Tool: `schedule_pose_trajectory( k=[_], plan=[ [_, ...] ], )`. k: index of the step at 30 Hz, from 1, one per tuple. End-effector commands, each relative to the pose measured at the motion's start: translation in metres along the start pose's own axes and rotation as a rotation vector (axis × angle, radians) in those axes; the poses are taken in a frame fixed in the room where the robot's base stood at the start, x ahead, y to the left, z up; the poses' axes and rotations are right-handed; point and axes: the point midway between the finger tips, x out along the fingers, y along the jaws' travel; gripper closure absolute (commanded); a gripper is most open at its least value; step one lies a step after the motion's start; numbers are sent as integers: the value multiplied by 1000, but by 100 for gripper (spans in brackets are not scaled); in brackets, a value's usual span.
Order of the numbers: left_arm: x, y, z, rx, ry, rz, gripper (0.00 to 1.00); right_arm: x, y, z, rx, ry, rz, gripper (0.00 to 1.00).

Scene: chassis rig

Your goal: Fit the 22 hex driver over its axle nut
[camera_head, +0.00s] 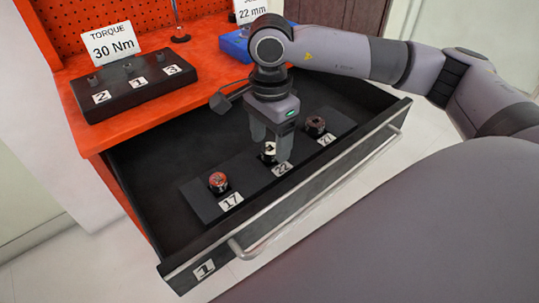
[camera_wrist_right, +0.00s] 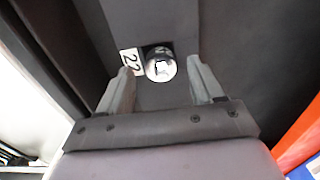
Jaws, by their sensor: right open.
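The 22 hex driver (camera_head: 268,152) stands in a black holder (camera_head: 200,203) inside the open drawer, behind the label 22. It is partly hidden by a finger. In the right wrist view gaps show between the driver and both fingers (camera_wrist_right: 162,85). I cannot make out an axle nut for certain. My left gripper is not in view.
A driver with a red top (camera_head: 218,181) stands at label 17, another dark one (camera_head: 315,125) at label 27. The drawer front (camera_head: 285,200) with its long handle is close by. On the orange bench are a black block (camera_head: 135,92) labelled 2, 1, 3 and a 30 Nm sign (camera_head: 110,43).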

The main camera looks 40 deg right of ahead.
Motion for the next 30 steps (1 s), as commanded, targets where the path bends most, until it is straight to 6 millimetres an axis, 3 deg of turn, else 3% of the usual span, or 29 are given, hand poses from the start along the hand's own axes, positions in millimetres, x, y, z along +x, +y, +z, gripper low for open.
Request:
schedule_pose_trajectory(
  k=[4, 12, 14, 18, 30],
  plan=[
    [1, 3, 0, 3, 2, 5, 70, 18, 0, 0, 0, -1, 0, 34],
    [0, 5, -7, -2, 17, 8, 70, 21, 0, 1, -1, -2, -1, 34],
    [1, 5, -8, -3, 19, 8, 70, 21, 0, 1, -1, -2, -1, 50],
    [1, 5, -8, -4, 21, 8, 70, 20, 0, 1, -1, -2, -1, 96],
    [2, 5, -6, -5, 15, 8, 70, 15, -1, 1, -1, -3, -3, 97]
  ],
)
